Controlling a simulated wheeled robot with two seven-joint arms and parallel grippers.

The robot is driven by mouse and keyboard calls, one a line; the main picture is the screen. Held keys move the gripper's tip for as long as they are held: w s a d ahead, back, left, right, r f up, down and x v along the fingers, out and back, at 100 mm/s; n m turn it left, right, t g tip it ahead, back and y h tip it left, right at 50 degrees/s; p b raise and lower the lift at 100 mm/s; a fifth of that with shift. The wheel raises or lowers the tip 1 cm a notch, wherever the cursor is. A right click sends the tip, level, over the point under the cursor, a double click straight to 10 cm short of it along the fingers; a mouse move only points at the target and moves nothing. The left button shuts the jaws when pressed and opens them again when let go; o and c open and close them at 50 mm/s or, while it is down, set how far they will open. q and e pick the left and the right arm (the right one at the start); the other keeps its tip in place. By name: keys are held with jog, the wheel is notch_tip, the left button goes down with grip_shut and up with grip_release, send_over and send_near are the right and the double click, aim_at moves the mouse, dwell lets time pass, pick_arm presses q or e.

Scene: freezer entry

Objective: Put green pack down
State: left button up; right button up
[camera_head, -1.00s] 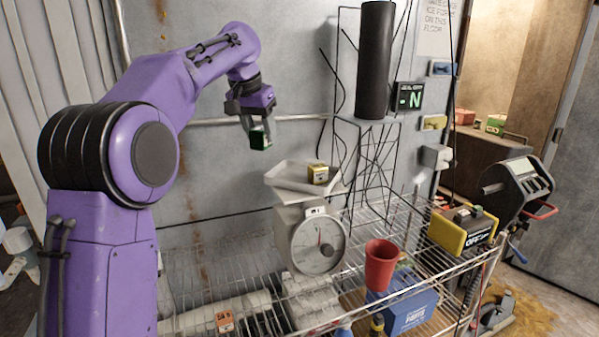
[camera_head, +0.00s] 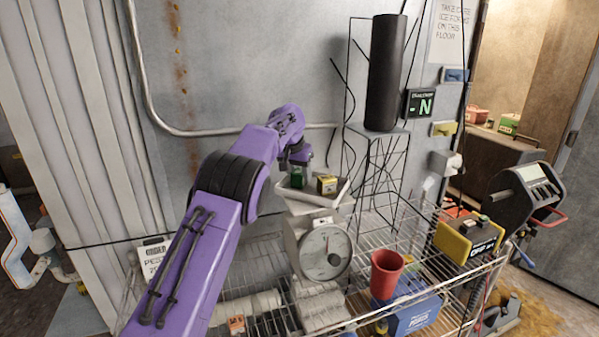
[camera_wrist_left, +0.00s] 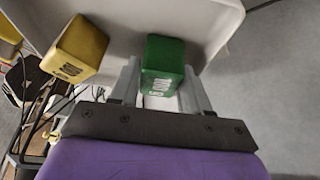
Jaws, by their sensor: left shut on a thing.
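The green pack (camera_head: 298,176) is at the left part of the scale's tray (camera_head: 316,202), next to a yellow pack (camera_head: 327,184). My left gripper (camera_head: 299,160) is above the tray with its fingers around the green pack. In the left wrist view the green pack (camera_wrist_left: 162,65) sits between the two fingers (camera_wrist_left: 160,88), over the pale tray, with the yellow pack (camera_wrist_left: 80,48) to its left. I cannot tell whether the green pack touches the tray floor. The scale (camera_head: 325,252) has a round dial below the tray. My right gripper is not in view.
The scale stands on a wire rack (camera_head: 262,297). A red cup (camera_head: 386,271), a blue box (camera_head: 415,316) and a yellow-black device (camera_head: 468,237) are to its right. A dark cylinder (camera_head: 386,72) on a wire stand rises behind. The wall is close behind the arm.

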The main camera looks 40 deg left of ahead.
pick_arm(q)
jog(key=o, duration=1.1)
jog(key=v, duration=1.2)
jog(key=shift+b, duration=0.45)
jog(key=shift+r, duration=0.15)
